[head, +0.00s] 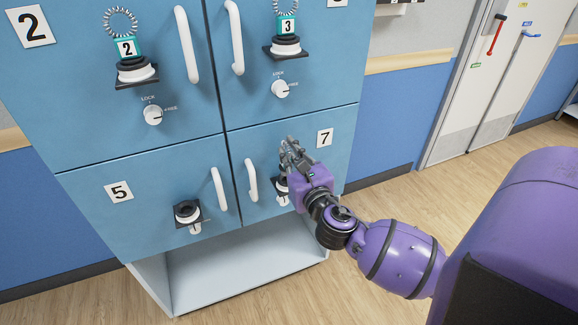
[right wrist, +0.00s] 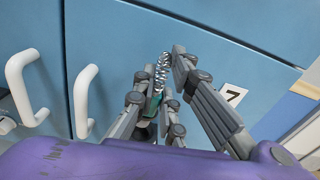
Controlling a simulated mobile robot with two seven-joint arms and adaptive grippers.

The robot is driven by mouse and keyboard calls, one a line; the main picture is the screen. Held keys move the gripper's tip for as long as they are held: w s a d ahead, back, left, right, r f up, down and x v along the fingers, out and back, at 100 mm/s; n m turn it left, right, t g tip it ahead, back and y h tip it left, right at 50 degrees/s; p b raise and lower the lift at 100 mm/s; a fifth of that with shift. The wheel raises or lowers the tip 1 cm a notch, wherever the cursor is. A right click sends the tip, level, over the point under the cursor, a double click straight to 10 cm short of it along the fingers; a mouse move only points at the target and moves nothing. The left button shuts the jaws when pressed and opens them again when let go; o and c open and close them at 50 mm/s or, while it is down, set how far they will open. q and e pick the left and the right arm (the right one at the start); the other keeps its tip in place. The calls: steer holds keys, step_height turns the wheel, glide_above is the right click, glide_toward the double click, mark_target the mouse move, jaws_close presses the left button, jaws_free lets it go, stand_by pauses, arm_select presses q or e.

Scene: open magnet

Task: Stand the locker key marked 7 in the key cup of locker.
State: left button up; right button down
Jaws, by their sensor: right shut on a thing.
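My right gripper (head: 290,150) is in front of the locker door marked 7 (head: 338,165). It is shut on the locker key, whose silver coil (right wrist: 162,72) and teal tag (right wrist: 154,104) show between the fingers in the right wrist view. The number on this tag is not visible. The key cup of locker 7 (head: 282,186) is black and white and partly hidden behind the gripper, just below the fingers. I cannot tell whether the key is inside the cup or only above it. My left gripper is not in view.
Keys tagged 2 (head: 127,48) and 3 (head: 288,27) stand in the upper cups. The cup of locker 5 (head: 188,211) is empty. The white handle of locker 7 (head: 252,180) stands out left of my gripper. An open shelf (head: 240,270) lies below.

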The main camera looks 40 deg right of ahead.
steer(key=f, duration=0.2)
steer(key=f+b, duration=0.1)
steer(key=f, duration=0.1)
steer(key=shift+w+d, duration=0.2)
steer(key=shift+r, duration=0.15)
steer(key=c, duration=1.8)
jaws_free()
